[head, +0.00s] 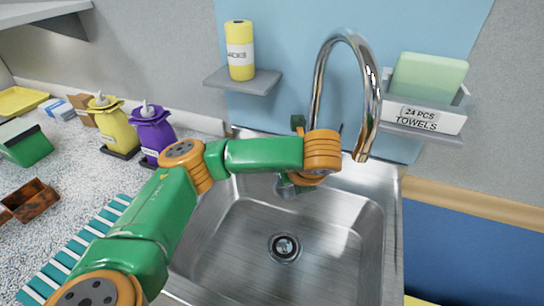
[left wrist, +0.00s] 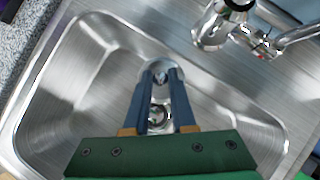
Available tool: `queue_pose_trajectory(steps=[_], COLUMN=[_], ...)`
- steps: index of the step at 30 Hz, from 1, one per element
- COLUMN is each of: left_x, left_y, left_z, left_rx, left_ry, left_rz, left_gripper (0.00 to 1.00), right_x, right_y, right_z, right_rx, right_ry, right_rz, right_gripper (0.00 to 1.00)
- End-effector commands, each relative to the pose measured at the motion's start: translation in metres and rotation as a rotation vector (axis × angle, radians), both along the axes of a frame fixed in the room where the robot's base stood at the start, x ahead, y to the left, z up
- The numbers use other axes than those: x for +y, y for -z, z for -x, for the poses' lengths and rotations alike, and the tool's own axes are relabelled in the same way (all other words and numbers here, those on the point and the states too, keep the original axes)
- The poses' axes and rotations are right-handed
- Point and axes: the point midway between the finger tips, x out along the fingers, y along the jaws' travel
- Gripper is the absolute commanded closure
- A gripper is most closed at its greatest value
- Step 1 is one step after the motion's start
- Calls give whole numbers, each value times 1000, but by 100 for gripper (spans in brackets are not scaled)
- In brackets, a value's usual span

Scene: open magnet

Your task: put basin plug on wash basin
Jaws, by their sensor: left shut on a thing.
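The wash basin (head: 345,255) is a steel sink with a round dark drain (head: 284,248) in its floor. My left arm reaches in from the left over the basin, and its orange wrist hides most of the gripper in the head view. In the left wrist view my left gripper (left wrist: 161,72) is shut on a small round metallic piece, which looks like the basin plug (left wrist: 160,78). The plug is held above the basin, and the drain (left wrist: 158,118) shows between the blue fingers. My right gripper is not in view.
A tall chrome faucet (head: 372,90) arches over the basin close to my left wrist. A shelf with a yellow roll (head: 240,50) and a towel box (head: 425,110) are on the wall. Purple (head: 152,130) and yellow (head: 113,125) bottles stand left on the counter.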

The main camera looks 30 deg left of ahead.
Motion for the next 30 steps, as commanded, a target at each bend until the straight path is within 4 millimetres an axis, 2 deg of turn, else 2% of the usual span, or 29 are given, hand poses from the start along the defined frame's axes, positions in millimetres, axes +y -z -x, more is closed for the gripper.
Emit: queue_pose_trajectory(steps=[2,4,7,12,18,20,30], left_x=[15,28,44,57,88,86,85], left_y=[7,-1,-2,-1,-3,-3,7], left_z=[-12,-22,-35,-47,-72,-71,-71], left_rx=[2,3,2,1,1,2,-1], left_ry=[-7,-8,-2,1,-1,4,4], left_rz=[4,2,0,0,-2,-3,-2], left_gripper=[100,100,100,100,100,100,100], right_x=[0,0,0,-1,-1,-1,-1], right_y=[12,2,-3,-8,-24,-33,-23], right_z=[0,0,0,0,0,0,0], right_rx=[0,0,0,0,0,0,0], right_ry=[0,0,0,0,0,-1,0], right_rz=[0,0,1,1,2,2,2], right_gripper=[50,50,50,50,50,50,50])
